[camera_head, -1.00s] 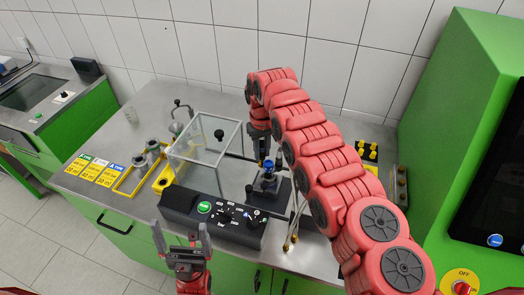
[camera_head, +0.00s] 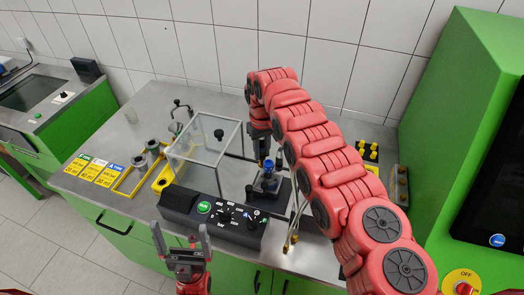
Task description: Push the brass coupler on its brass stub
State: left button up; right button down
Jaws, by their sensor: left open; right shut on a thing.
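My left gripper (camera_head: 183,238) is open and empty, in front of the bench and the black control box (camera_head: 180,200).
A clear glass box (camera_head: 205,150) stands left of the pump. Hoses with brass ends (camera_head: 291,240) hang at the bench's front edge. Yellow-framed fittings (camera_head: 130,182) and label cards (camera_head: 95,170) lie to the left.

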jog(key=shift+f, duration=0.1)
jog(key=shift+f+b, duration=0.65)
jog(key=shift+f, duration=0.05)
jog(key=shift+f, duration=0.15)
jog(key=shift+f+b, duration=0.3)
jog(key=shift+b, duration=0.2)
jog(key=shift+f, duration=0.2)
dwell(0.8)
jog(key=c, duration=0.6)
grip_release()
jog(key=shift+r, duration=0.15)
